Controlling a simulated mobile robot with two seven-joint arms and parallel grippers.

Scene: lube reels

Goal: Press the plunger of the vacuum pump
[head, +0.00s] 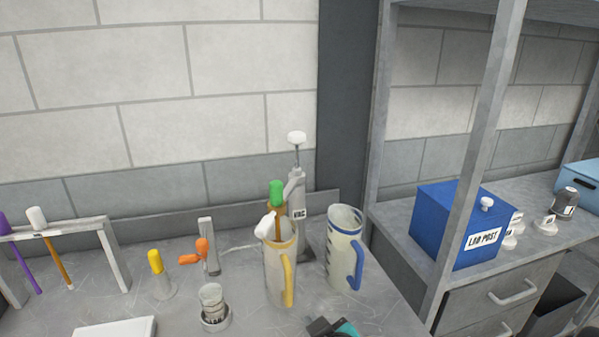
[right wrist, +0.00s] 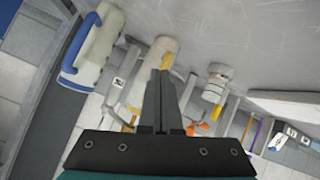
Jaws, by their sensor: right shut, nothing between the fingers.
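The vacuum pump (head: 296,188) is a grey upright cylinder marked VAC, standing at the back of the bench against the wall. Its plunger (head: 297,139) has a round white knob on a thin rod, and the rod stands up clear of the body. A cream jug with a yellow handle (head: 280,265) stands in front and hides the pump's lower part. My right gripper (head: 322,325) is low at the bottom edge of the head view, in front of the jugs and apart from the pump. In the right wrist view its fingers (right wrist: 165,75) are shut and empty. My left gripper is not in view.
A jug with a blue handle (head: 344,248) stands right of the pump. A green-handled tool (head: 277,194) sticks up from the cream jug. A glass jar (head: 212,303) and orange-handled tool (head: 202,252) are to the left. A shelf post (head: 480,150) rises at right.

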